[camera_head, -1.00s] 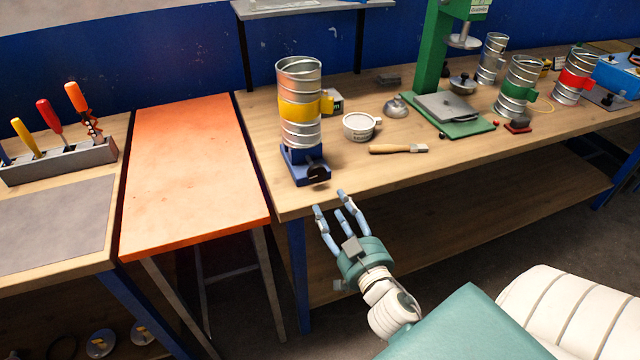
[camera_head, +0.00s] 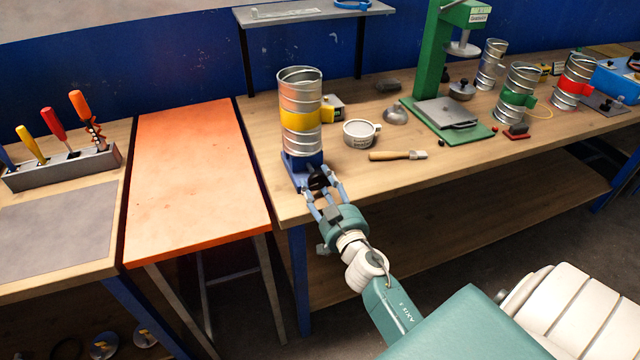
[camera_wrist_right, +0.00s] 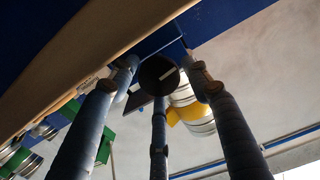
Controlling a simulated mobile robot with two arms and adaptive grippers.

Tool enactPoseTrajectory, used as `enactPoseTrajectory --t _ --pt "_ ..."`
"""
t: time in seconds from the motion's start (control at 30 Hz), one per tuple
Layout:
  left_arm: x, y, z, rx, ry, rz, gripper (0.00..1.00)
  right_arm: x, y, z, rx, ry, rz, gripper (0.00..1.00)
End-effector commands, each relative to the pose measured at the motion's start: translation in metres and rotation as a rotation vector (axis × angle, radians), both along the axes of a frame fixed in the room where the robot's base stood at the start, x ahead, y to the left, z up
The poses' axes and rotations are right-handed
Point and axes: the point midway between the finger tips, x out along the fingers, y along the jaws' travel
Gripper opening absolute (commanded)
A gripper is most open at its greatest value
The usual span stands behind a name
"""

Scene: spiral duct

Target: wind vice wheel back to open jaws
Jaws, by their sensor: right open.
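The blue vice (camera_head: 297,166) stands near the front left corner of the workbench with a spiral duct piece (camera_head: 300,92) upright above it, a yellow band (camera_head: 301,119) around the duct. The vice's black wheel (camera_head: 318,180) faces the front edge. My right gripper (camera_head: 322,188) is at the wheel with its fingers spread open around it. In the right wrist view the black wheel (camera_wrist_right: 158,75) with a pale mark lies between the three fingertips; contact cannot be told. My left gripper is not in view.
A white cup (camera_head: 360,134) and a brush (camera_head: 396,155) lie right of the vice. A green press (camera_head: 430,60) and more ducts (camera_head: 518,90) stand farther right. An orange-topped table (camera_head: 190,180) is at left, with a gap before the bench.

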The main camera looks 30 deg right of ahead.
Motion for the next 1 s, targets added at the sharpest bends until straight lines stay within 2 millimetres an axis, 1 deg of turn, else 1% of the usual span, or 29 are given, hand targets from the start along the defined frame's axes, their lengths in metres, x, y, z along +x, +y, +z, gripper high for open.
enactPoseTrajectory --t 0.1,0.13,0.17,0.2,0.3,0.67,0.87,1.0 --pt "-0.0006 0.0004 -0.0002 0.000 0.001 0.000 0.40 -0.0002 0.0001 -0.0002 0.000 0.000 0.000 0.48" --pt "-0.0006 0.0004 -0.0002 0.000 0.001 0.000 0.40 -0.0002 0.0001 -0.0002 0.000 0.000 0.000 0.46" --pt "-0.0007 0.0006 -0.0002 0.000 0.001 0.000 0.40 -0.0003 0.0001 -0.0002 0.000 0.000 0.000 0.40" --pt "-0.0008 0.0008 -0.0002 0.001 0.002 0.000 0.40 -0.0003 0.0000 -0.0003 0.000 0.000 0.000 0.32" --pt "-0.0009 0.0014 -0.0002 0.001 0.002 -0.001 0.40 -0.0003 0.0001 0.0001 0.000 0.000 0.000 0.14" --pt "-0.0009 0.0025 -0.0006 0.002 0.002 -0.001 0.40 0.0001 0.0001 0.0017 -0.039 0.006 0.000 0.14" --pt "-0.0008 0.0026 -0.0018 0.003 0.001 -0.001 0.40 0.0003 0.0002 0.0024 -0.144 0.029 0.000 0.14" --pt "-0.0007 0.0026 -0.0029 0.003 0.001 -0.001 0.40 0.0005 0.0004 0.0028 -0.256 0.055 -0.001 0.14"
